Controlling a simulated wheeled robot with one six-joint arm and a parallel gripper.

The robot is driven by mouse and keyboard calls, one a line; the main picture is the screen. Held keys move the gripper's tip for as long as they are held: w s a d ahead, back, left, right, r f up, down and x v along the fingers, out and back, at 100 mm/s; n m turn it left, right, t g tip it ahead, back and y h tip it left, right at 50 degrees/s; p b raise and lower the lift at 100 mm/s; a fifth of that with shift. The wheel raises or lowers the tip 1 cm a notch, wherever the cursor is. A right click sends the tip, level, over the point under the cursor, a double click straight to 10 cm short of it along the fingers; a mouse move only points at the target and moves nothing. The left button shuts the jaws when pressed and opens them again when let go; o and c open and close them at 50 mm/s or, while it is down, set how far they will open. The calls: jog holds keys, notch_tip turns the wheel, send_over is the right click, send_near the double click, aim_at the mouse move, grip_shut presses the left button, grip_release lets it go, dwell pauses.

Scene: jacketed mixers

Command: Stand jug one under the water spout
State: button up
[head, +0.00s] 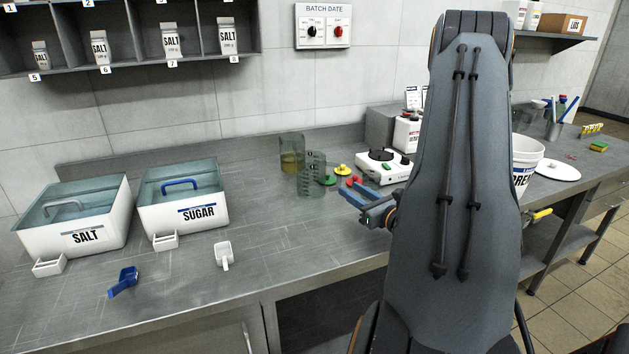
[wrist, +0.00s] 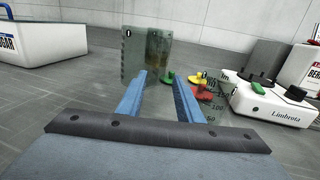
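Two clear jugs stand on the steel counter. The front jug (head: 312,175) has dark graduation marks; the one behind it (head: 291,153) holds something yellowish. I cannot read which is jug one in the head view. In the wrist view a see-through greenish jug (wrist: 147,52) stands upright just beyond the fingertips, with a small dark mark near its top left. My gripper (head: 351,196) is right of the jugs in the head view, its blue fingers low over the counter. In the wrist view the fingers (wrist: 160,78) are apart with nothing between them. I cannot make out a water spout.
A white Limbrota device (wrist: 268,100) stands close right of the jugs, with green, yellow and red pieces (head: 342,170) beside it. SALT (head: 85,238) and SUGAR (head: 197,213) bins, scoops and a blue clip-like item (head: 123,281) are left. The front counter middle is clear.

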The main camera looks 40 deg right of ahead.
aim_at(340, 181)
jog(key=shift+w+d, duration=0.25)
jog(key=shift+w, duration=0.05)
jog(key=shift+w+p, duration=1.2)
jog(key=shift+w, duration=2.3)
jog(key=shift+r, duration=0.1)
grip_shut()
